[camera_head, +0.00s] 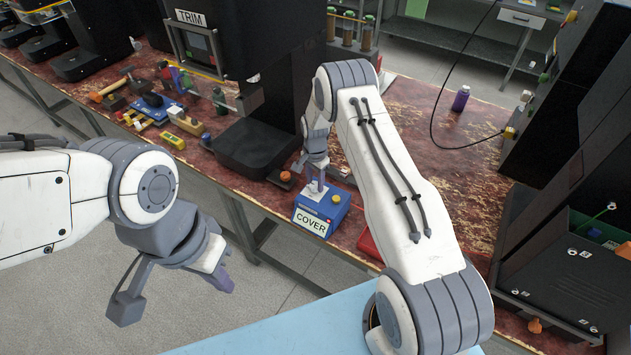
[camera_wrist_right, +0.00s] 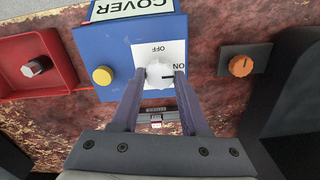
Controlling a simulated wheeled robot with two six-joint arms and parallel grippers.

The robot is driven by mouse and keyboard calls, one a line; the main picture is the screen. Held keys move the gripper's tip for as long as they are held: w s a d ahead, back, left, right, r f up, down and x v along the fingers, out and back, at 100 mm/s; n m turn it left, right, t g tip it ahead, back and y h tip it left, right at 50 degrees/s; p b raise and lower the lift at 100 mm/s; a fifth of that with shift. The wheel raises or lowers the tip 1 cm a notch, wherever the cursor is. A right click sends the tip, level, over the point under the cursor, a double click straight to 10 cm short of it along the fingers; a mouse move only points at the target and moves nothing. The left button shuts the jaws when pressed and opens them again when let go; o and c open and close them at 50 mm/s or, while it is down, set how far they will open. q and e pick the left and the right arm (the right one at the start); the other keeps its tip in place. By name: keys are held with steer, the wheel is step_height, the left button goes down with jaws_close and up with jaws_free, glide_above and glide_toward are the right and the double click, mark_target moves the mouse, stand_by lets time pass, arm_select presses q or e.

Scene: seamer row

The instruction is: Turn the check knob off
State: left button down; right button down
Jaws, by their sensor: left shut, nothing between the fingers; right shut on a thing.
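A blue box (camera_head: 322,207) with a COVER label stands at the bench's front edge. It fills the upper middle of the right wrist view (camera_wrist_right: 112,58). A white knob (camera_wrist_right: 158,72) sits on its white plate marked OFF and ON; the knob's dark line points right, close to the ON mark. A yellow button (camera_wrist_right: 103,75) is beside it. No "check" label is readable. My right gripper (camera_head: 316,187) is shut on the white knob, a finger on each side. My left gripper (camera_head: 222,280) is shut and empty over the floor, away from the bench.
An orange knob (camera_wrist_right: 240,66) on a dark base is right of the box in the wrist view. A red tray (camera_wrist_right: 68,52) with a silver piece is on its left. A black TRIM machine (camera_head: 262,145) stands behind.

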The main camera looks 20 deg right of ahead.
steer(key=shift+w, duration=0.1)
steer(key=n+b, duration=0.3)
steer(key=shift+f, duration=0.1)
steer(key=n+b, duration=0.2)
steer(key=n, duration=0.2)
steer(key=shift+a+n+b, duration=0.1)
steer(key=shift+n+b, duration=0.2)
steer(key=shift+n, duration=0.1)
steer(key=n+b, duration=0.2)
steer(key=n, duration=0.3)
steer(key=shift+w, duration=0.1)
steer(key=n+b, duration=0.1)
steer(key=n, duration=0.4)
steer(key=shift+r, duration=0.2)
steer(key=shift+c, duration=2.1)
jaws_free()
